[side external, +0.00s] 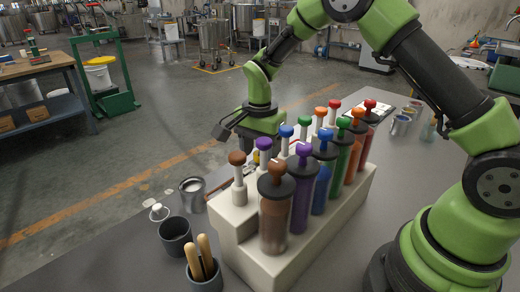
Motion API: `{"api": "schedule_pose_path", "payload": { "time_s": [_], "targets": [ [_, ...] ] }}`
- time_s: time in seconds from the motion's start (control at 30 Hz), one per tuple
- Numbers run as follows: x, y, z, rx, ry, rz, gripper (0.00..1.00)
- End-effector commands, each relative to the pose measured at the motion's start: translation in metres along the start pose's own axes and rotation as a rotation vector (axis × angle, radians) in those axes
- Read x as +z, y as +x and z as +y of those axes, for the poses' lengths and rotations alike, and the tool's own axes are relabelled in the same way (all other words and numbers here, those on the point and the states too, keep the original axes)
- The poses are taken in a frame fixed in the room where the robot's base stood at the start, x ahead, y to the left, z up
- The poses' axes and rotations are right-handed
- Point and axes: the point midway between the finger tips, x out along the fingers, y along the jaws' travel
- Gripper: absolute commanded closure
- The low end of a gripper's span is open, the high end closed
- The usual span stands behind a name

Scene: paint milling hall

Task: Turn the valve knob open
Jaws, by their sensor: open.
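A white rack (360,190) on the grey table holds a front row of coloured paint cylinders, including a brown one (274,222). Each cylinder has a coloured knob on top. A back row of white stems carries matching knobs, including a brown knob (237,158), a purple knob (263,143) and a blue knob (286,130). I cannot tell which one is the valve knob. My gripper (236,136) is behind the rack's back row, near the purple and brown knobs. It is open, with nothing seen between its jaws. The rack's knobs partly hide it.
A metal can (192,195), a dark empty cup (176,237) and a cup with wooden handles (204,270) stand left of the rack. More small cups (402,124) stand at the table's far right. A workbench (40,68) is at the far left.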

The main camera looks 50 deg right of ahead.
Motion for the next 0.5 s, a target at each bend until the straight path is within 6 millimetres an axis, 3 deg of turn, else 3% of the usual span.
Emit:
{"api": "schedule_pose_path", "payload": {
  "time_s": [0.23,0.43,0.5],
  "targets": [
    [0.0,0.0008,0.0,0.0,0.0,0.0,0.43],
    [0.0,0.0005,-0.0001,0.0,0.0,0.0,0.89],
    [-0.0001,0.0005,-0.0001,0.0,0.0,0.0,0.93]
  ]
}}
